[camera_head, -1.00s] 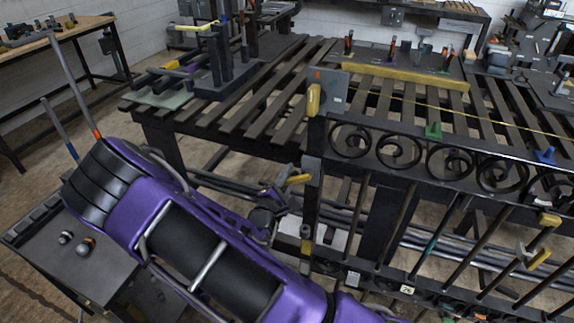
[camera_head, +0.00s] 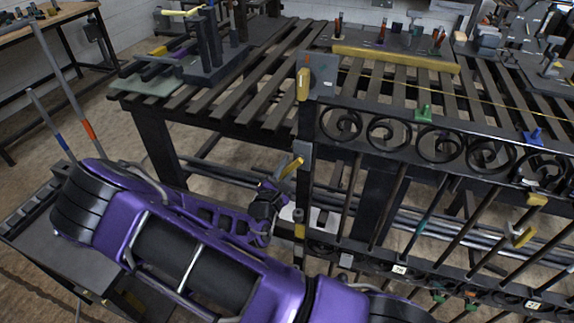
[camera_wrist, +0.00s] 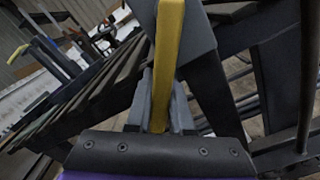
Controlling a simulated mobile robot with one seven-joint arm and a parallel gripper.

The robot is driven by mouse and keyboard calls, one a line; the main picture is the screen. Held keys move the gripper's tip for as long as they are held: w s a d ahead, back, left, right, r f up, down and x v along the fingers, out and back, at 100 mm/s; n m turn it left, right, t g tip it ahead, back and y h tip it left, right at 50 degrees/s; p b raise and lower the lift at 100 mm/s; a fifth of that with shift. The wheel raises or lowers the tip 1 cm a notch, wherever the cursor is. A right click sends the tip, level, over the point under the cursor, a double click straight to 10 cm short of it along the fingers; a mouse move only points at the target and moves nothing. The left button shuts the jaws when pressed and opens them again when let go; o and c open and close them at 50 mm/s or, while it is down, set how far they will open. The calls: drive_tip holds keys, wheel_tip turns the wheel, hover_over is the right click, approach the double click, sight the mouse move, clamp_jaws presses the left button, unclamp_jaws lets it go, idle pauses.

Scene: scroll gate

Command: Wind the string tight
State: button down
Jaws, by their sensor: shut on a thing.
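A black scroll gate (camera_head: 428,142) stands to the right of an upright post (camera_head: 305,125). A thin yellow string (camera_head: 490,104) runs above its scroll band; its far ends are not clear. A grey plate (camera_head: 322,75) and a short yellow piece (camera_head: 304,85) sit at the post's top. A yellow bar (camera_head: 292,168) slants beside the post, lower down. My gripper (camera_head: 281,182) is at this bar's lower end. In the wrist view, the grey fingers (camera_wrist: 158,112) are shut on the yellow bar (camera_wrist: 168,55), which points upward. Its held end is partly hidden.
A slatted table (camera_head: 230,98) stands behind the post, with a long yellow strip (camera_head: 395,59) on it. A green clip (camera_head: 424,114) and a blue clip (camera_head: 533,138) sit on the gate's top rail. Slanting bars crowd the space below.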

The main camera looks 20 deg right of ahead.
drive_tip(key=c, duration=0.8)
unclamp_jaws()
